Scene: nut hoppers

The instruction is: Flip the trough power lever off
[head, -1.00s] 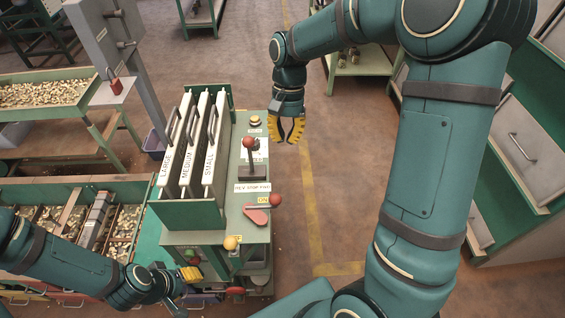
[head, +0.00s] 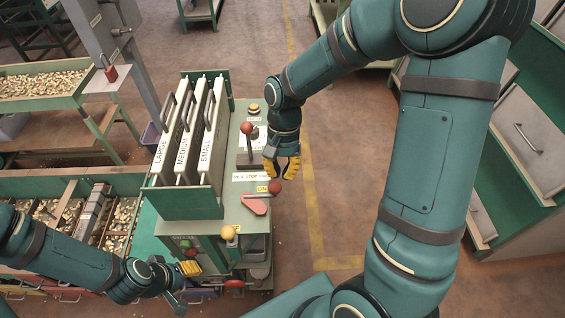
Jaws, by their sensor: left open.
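The control box (head: 236,205) carries several levers. One lever has a red ball (head: 275,187) and a pink-red base plate (head: 255,206) beside a yellow "ON" label (head: 262,188); I cannot read a name for it. Another upright lever has a red ball (head: 247,128) and stands farther back by the "REV STOP FWD" label (head: 251,177). My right gripper (head: 282,176) has yellow fingers apart and hangs just above and behind the ON lever's ball; contact cannot be told. My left gripper (head: 187,284) is open and empty at the box's lower front left.
Three tall panels (head: 187,140) marked LARGE, MEDIUM and SMALL rise left of the levers. A yellow-knobbed lever (head: 228,232) sticks out at the front edge. Troughs of nuts (head: 70,212) lie to the left. The floor (head: 335,180) to the right is clear.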

